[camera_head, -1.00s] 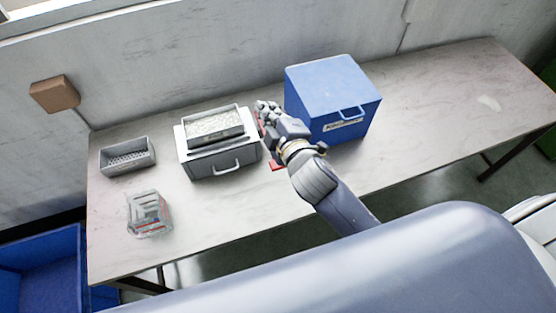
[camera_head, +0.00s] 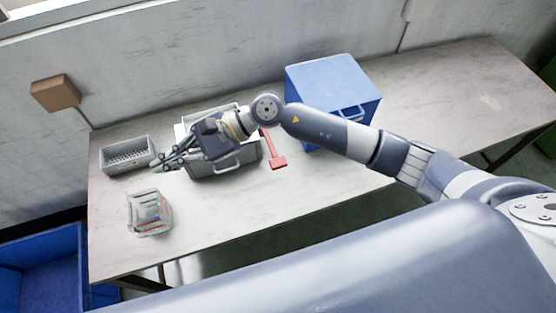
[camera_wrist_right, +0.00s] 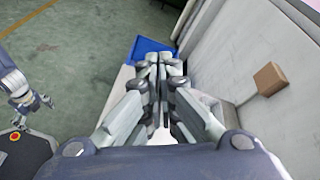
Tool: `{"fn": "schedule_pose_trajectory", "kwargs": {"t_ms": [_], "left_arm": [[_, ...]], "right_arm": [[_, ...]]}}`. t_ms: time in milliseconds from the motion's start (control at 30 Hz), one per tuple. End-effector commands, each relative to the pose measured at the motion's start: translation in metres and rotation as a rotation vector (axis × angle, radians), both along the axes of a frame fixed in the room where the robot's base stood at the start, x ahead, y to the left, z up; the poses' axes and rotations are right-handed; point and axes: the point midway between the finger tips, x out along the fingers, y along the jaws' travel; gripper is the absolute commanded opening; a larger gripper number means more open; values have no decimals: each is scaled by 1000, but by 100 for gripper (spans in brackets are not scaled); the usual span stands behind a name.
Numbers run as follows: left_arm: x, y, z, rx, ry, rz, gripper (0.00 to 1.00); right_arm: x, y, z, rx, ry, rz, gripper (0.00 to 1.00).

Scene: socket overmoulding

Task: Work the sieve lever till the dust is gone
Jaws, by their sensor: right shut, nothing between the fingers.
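The sieve box (camera_head: 245,158) is grey and white with a front handle and stands on the table. My right arm crosses in front of it, so the contents of its top tray are hidden and I cannot tell if dust is there. The red lever (camera_head: 278,163) on its right side shows clear, with no gripper on it. My right gripper (camera_head: 158,164) is shut and empty, left of the sieve box, near the grey perforated tray. It fills the middle of the right wrist view (camera_wrist_right: 160,62). My left gripper (camera_wrist_right: 38,103) shows small at that view's left edge; its jaws are unclear.
The grey perforated tray (camera_head: 110,159) stands at the table's left back. A clear package (camera_head: 150,214) lies in front of it. A blue lidded box (camera_head: 335,78) stands right of the lever. A blue bin (camera_head: 50,280) is on the floor at left. The table's right part is clear.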

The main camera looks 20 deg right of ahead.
Motion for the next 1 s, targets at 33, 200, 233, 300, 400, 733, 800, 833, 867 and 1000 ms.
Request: {"fn": "schedule_pose_trajectory", "kwargs": {"t_ms": [33,200,233,300,400,733,800,833,867,1000], "left_arm": [[0,0,0,0,0,0,96],[0,0,0,0,0,0,96],[0,0,0,0,0,0,96],[0,0,0,0,0,0,96],[0,0,0,0,0,0,96],[0,0,0,0,0,0,96],[0,0,0,0,0,0,96],[0,0,0,0,0,0,96],[0,0,0,0,0,0,96],[0,0,0,0,0,0,96]], "right_arm": [[5,-14,-20,-112,-78,61,0],[20,-75,-77,-447,-264,263,0],[23,-88,-84,-501,-287,294,0],[33,-119,-98,-623,-331,366,0],[46,-162,-110,-782,-372,458,0],[70,-253,-113,-1078,-393,628,0],[72,-259,-112,-1097,-392,638,0],[72,-260,-112,-1100,-392,641,0],[73,-261,-112,-1103,-391,643,0],[72,-262,-112,-1104,-391,645,0]]}}
